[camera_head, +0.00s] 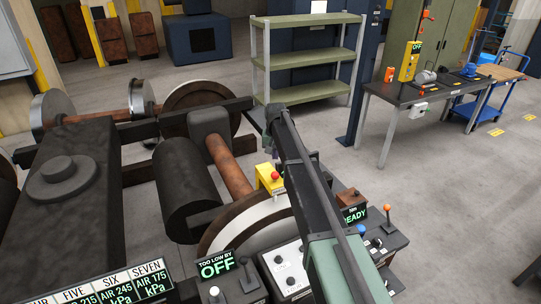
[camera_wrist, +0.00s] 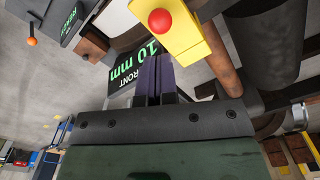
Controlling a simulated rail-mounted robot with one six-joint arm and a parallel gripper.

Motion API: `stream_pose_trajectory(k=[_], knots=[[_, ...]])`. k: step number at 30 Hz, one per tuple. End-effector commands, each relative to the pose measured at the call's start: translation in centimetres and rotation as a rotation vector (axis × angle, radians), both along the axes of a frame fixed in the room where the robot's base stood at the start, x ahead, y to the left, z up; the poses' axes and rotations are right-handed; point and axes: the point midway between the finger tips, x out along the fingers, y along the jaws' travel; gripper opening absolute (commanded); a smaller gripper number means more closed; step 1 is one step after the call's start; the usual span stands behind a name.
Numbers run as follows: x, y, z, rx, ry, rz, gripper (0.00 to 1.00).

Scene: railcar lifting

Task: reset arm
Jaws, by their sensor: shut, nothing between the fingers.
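My gripper (camera_wrist: 154,62) shows in the wrist view as two dark purple fingers pressed together with nothing between them. In the head view my arm reaches from the lower right up over the wheel axle, and the fingers are mostly hidden behind it. A yellow box with a red button (camera_wrist: 162,20) is just beyond the fingertips in the wrist view. It also shows in the head view (camera_head: 268,178), beside the arm. A dark display reading "FRONT 10 mm" (camera_wrist: 140,62) lies behind the fingers.
A rusty axle with wheels (camera_head: 232,168) and a dark bogie frame (camera_head: 75,195) fill the left. Control boxes with levers (camera_head: 385,238) and an "OFF" display (camera_head: 216,266) stand in front. A green shelf (camera_head: 310,55) and a workbench (camera_head: 420,95) stand behind.

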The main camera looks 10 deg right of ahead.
Motion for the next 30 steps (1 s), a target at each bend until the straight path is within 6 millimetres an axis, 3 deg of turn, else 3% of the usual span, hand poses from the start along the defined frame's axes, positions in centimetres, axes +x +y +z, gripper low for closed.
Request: stream_pose_trajectory(k=[2,5,9,12,15,17,30], knots=[[-3.2,0.0,0.0,0.0,0.001,0.043,0.0],[-10.6,0.0,-1.8,-0.001,0.001,0.1,0.0],[-24.1,-0.1,-6.6,-0.001,0.001,0.179,0.0],[-32.3,-0.1,-9.8,-0.001,0.0,0.212,0.0],[-37.6,-0.1,-12.4,-0.001,0.0,0.22,0.0],[-39.1,-0.1,-13.6,-0.001,0.0,0.219,0.0],[-38.5,-0.1,-13.3,-0.001,0.0,0.217,0.0]])
